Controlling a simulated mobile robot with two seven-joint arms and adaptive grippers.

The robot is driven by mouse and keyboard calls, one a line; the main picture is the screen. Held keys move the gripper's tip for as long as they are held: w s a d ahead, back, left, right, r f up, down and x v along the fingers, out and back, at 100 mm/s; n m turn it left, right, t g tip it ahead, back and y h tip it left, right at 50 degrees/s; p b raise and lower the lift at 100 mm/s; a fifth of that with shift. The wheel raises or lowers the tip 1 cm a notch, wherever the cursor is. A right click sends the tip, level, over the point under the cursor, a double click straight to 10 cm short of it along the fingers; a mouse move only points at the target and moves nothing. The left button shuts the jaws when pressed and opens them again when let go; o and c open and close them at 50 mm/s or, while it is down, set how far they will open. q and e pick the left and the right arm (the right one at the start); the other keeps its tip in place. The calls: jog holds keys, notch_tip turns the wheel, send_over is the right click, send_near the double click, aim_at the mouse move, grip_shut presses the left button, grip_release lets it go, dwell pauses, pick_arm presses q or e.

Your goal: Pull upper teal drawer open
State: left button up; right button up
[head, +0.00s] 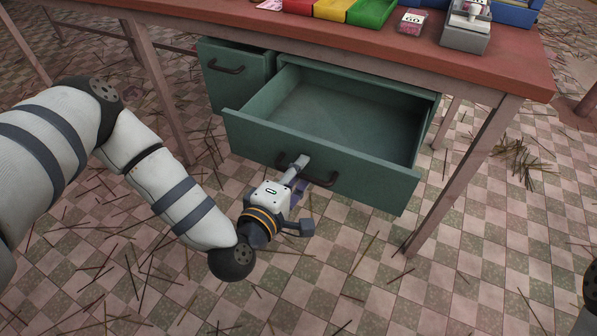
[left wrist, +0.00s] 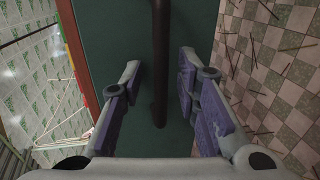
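The upper teal drawer (head: 285,150) under the table is pulled out, and its empty inside shows in the head view. Its front panel also fills the middle of the left wrist view (left wrist: 115,25). The dark bar handle (head: 325,182) runs along the drawer front. My left gripper (head: 299,165) is at the handle. In the left wrist view the handle (left wrist: 160,50) passes between the two purple-padded fingers (left wrist: 159,88), with a gap visible on both sides. The fingers are apart, around the handle but not clamped on it. My right gripper is not in view.
A second teal drawer (head: 235,80) at the left is closed. The red-brown tabletop (head: 400,45) holds coloured trays (head: 333,8), a small pink box (head: 411,22) and a grey device (head: 467,30). Table legs (head: 460,180) stand at the sides. Thin sticks litter the checkered floor.

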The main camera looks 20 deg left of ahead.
pick_arm(q)
jog(key=v, duration=1.2)
